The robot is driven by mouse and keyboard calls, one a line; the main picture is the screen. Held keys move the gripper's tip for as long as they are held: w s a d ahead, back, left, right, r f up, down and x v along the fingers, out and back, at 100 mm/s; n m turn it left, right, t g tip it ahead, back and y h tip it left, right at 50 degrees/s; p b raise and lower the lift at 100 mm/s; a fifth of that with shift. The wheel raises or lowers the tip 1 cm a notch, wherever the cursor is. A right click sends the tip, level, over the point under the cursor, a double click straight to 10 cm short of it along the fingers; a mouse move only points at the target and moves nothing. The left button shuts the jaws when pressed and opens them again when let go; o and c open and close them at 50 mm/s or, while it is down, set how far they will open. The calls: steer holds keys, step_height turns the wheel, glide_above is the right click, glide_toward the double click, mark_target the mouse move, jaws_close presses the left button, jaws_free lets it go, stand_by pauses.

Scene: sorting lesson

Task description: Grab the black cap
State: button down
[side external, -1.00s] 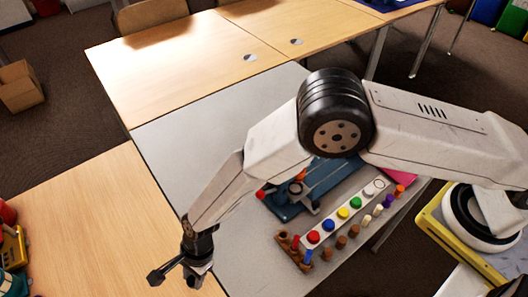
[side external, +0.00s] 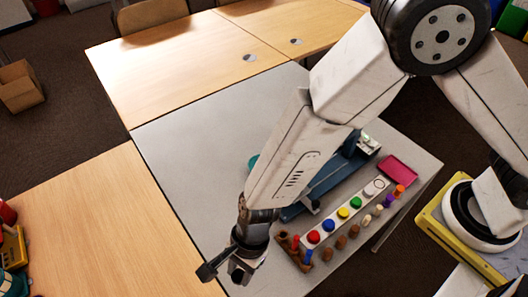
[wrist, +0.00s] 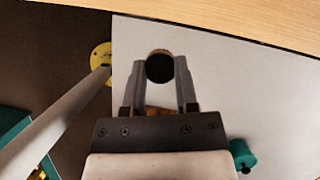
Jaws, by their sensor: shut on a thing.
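The black cap (wrist: 160,67) is a dark round disc in the wrist view, held between the two fingertips of my gripper (wrist: 160,72). The fingers press on it from both sides. In the side external view my gripper (side external: 240,274) hangs low over the front left part of the grey table; the cap cannot be made out clearly there.
A white strip (side external: 327,226) with coloured caps and several small pegs stands right of my gripper. A blue tray (side external: 325,188) and a pink tray (side external: 398,171) lie behind it. The grey table (side external: 190,150) is clear at the left and back. A wooden table (side external: 100,230) adjoins on the left.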

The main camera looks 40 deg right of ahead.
steer(key=shift+s+d+r, duration=0.55)
steer(key=shift+s+d, duration=0.25)
stand_by(0.9)
